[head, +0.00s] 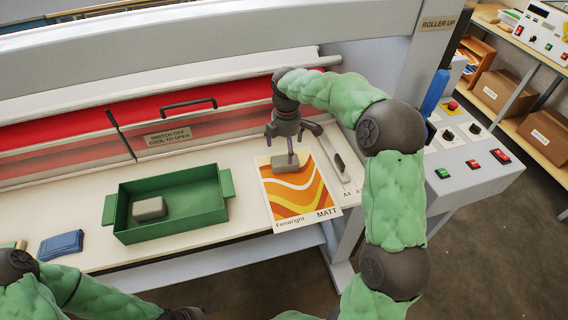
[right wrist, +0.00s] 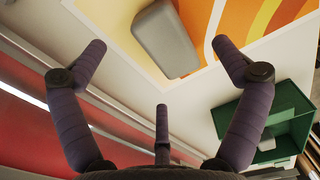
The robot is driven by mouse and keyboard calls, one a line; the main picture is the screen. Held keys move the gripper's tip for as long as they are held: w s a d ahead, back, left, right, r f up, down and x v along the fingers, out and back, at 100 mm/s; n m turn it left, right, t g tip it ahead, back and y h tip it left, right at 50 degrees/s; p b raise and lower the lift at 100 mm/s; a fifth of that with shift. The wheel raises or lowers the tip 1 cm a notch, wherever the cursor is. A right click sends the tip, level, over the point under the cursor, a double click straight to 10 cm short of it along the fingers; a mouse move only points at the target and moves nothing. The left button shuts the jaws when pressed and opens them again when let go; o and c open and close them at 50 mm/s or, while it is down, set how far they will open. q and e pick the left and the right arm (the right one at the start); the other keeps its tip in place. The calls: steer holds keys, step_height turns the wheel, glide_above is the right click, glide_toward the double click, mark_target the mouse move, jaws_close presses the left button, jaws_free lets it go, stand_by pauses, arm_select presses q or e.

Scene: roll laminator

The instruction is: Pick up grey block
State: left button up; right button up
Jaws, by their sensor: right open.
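A grey block (head: 284,162) lies on the orange and white MATT print (head: 298,200); in the right wrist view the block (right wrist: 165,38) shows ahead of the fingers. My right gripper (head: 292,145) is open and empty just above this block, its fingers spread apart. In the right wrist view the gripper (right wrist: 160,50) has the block beyond and between its two side fingertips, with no contact visible. A second grey block (head: 149,208) lies inside the green tray (head: 180,232). Only a dark part of my left gripper (head: 186,313) shows at the bottom edge; its fingers are not clear.
The laminator's red opening (head: 60,135) and clear guard run behind the bench. A blue folded item (head: 61,244) lies left of the tray. A dark-handled tool (head: 339,162) lies right of the print. A control panel (head: 465,150) stands at the right.

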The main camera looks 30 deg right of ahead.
mark_target(284, 156)
steer(key=shift+w+a+f+b, duration=0.15)
steer(key=shift+f+b, duration=0.2)
steer(key=shift+f, duration=1.2)
steer(key=shift+w+a+f+b, duration=0.1)
steer(key=shift+f+b, duration=0.2)
steer(key=shift+f, duration=1.25)
steer(key=c, duration=1.7)
steer(key=shift+r, duration=0.1)
steer(key=shift+c, duration=0.4)
steer(key=shift+r, duration=0.3)
steer(key=r, duration=0.2)
steer(key=r+p, duration=0.1)
steer(key=shift+s+a+r, duration=0.25)
steer(key=shift+r, duration=0.15)
steer(key=s+a+r+p, duration=0.1)
steer(key=s+a+r, duration=0.7)
steer(key=s+a, duration=0.1)
steer(key=shift+s+r+p, duration=0.3)
steer(key=shift+s+r, duration=0.05)
steer(key=shift+s, duration=0.05)
